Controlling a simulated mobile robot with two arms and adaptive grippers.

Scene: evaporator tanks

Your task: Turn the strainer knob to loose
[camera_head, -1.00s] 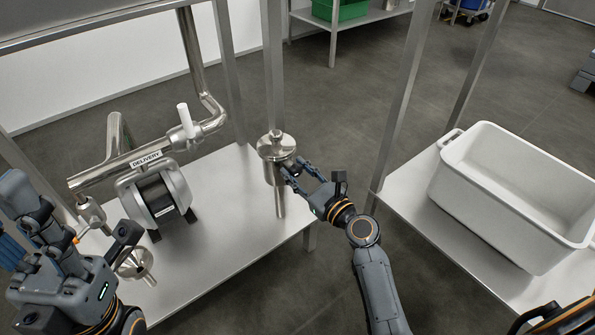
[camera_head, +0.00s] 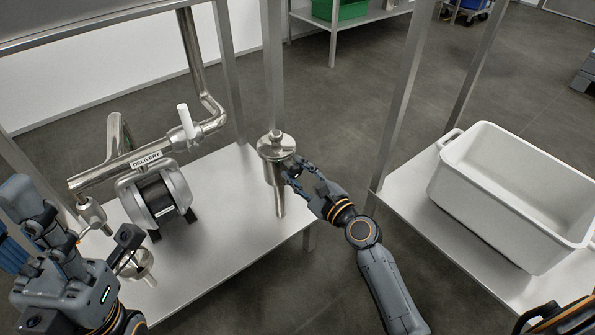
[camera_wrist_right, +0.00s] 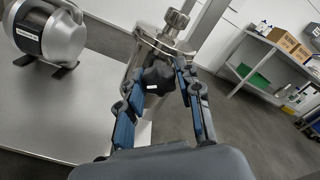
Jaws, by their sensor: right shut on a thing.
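The strainer (camera_head: 277,150) is a shiny steel vessel with a domed lid at the front right of the left steel table. It also shows in the right wrist view (camera_wrist_right: 165,42), with a steel knob on top. Its dark lobed strainer knob (camera_wrist_right: 156,77) faces my right wrist camera. My right gripper (camera_head: 298,172) is at the strainer's right side, with its fingers on both sides of the dark knob, shut on it. Whether the knob stands at loose cannot be read. My left gripper (camera_head: 75,255) is at the lower left, away from the strainer; its fingertips are unclear.
A pump (camera_head: 157,198) and a pipe (camera_head: 125,168) labelled DELIVERY stand left of the strainer. A white handle (camera_head: 185,118) rises from the pipe. A steel post (camera_head: 274,70) is behind the strainer. A white tub (camera_head: 500,205) sits on the right table.

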